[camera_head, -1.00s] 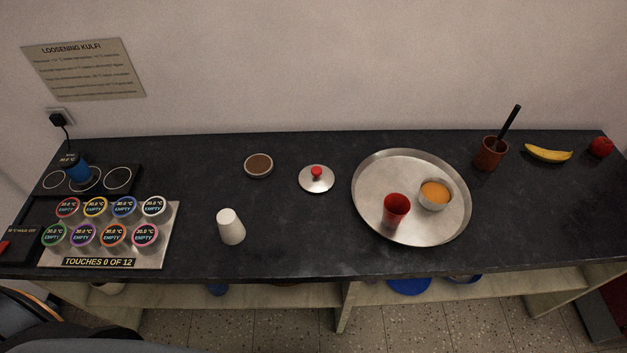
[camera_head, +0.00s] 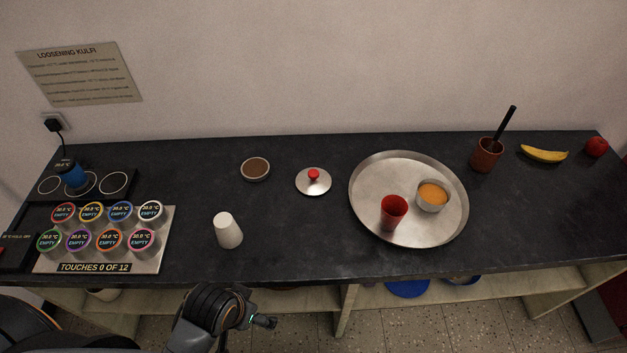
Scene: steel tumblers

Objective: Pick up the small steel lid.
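The small steel lid (camera_head: 321,187) with a red knob lies on the dark countertop, just left of the large round steel tray. Nothing covers it. An arm of mine (camera_head: 216,309) shows at the bottom, left of centre, in front of the counter's front edge and well short of the lid. Its end part (camera_head: 264,321) points right, but I cannot make out two fingers there or tell whether it is open. No other gripper is in view.
The steel tray (camera_head: 362,205) holds a red cup (camera_head: 393,212) and a bowl of orange food (camera_head: 432,196). A white cup (camera_head: 228,231) stands front left of the lid. A small brown-filled dish (camera_head: 255,168) lies left of it. Tumblers stand on a panel (camera_head: 160,245) at left.

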